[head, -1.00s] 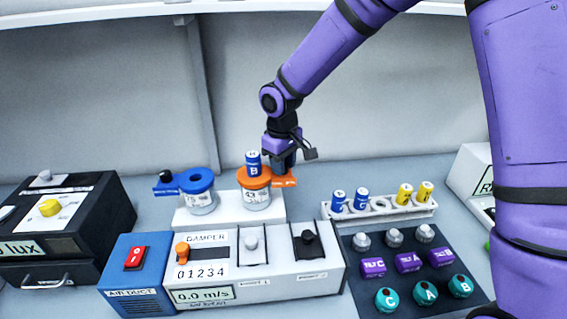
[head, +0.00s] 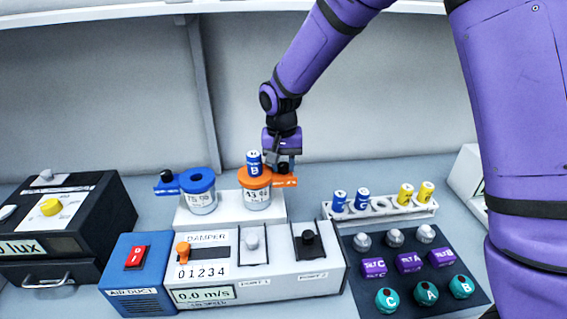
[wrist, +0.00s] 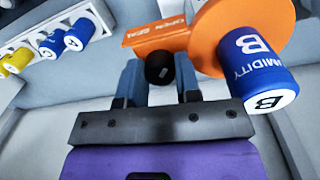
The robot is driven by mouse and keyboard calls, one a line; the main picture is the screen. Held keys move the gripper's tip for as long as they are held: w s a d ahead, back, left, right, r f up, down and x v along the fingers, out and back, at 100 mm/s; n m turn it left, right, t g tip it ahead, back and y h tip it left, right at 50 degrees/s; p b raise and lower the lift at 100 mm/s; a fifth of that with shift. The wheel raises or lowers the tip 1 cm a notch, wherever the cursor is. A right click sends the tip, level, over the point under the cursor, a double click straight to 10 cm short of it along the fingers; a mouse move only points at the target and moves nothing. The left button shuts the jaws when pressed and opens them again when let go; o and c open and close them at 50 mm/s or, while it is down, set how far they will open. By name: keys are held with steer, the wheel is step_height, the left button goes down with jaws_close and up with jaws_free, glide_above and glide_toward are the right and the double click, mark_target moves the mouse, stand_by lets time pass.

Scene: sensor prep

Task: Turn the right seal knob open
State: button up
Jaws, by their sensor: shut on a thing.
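The right jar (head: 257,198) stands on a white block and has an orange lid (head: 254,183). A blue canister marked B (head: 254,168) stands upright in the lid. An orange arm (head: 290,182) reaches right from the lid, with a black knob (head: 283,168) on it. The wrist view shows the arm's "open" and "seal" lettering (wrist: 172,28) and the round knob (wrist: 158,67). My gripper (head: 284,160) comes from above, its two fingers (wrist: 160,82) on either side of the knob, shut on it. The fingertips are partly hidden in the head view.
The left jar (head: 202,200) with a blue lid and its own knob stands beside it. A rack (head: 380,206) of blue and yellow canisters is at right. A damper panel (head: 215,250) is in front. Bare bench lies between the jar and the rack.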

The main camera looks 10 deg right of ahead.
mark_target(282, 165)
steer(key=shift+m, duration=0.5)
steer(key=o, duration=0.9)
steer(key=r, duration=1)
steer(key=shift+a+r, duration=0.25)
steer(key=shift+r, duration=0.15)
